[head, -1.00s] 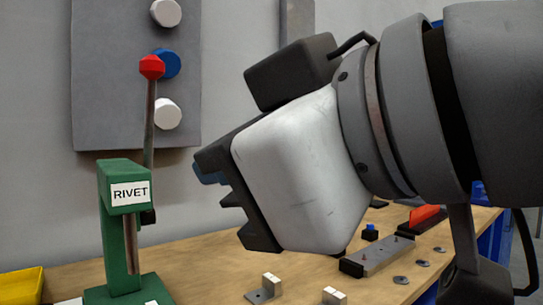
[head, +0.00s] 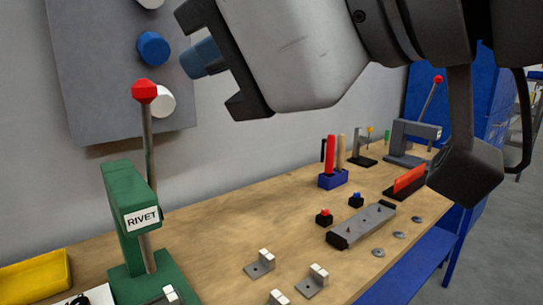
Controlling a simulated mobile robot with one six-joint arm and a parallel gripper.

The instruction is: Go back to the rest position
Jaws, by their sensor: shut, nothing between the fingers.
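My gripper (head: 222,78) is in the upper middle of the head view, at the end of my arm, raised above the workbench (head: 215,230). Its dark fingers point left toward the grey wall panel, and it looks empty. A blue piece shows by the fingers; I cannot tell whether it is part of the gripper. The green rivet press (head: 130,215) with its red-knobbed lever stands below and to the left of my gripper, apart from it. No rest position is marked in view.
The grey panel (head: 85,80) carries white and blue knobs. A yellow bin (head: 35,275) is at lower left. Several small brackets, a metal fixture (head: 362,225), a blue tool holder (head: 333,180), a red-bladed block (head: 408,180) and a grey press (head: 412,138) stand on the bench. A blue cabinet (head: 470,90) is behind.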

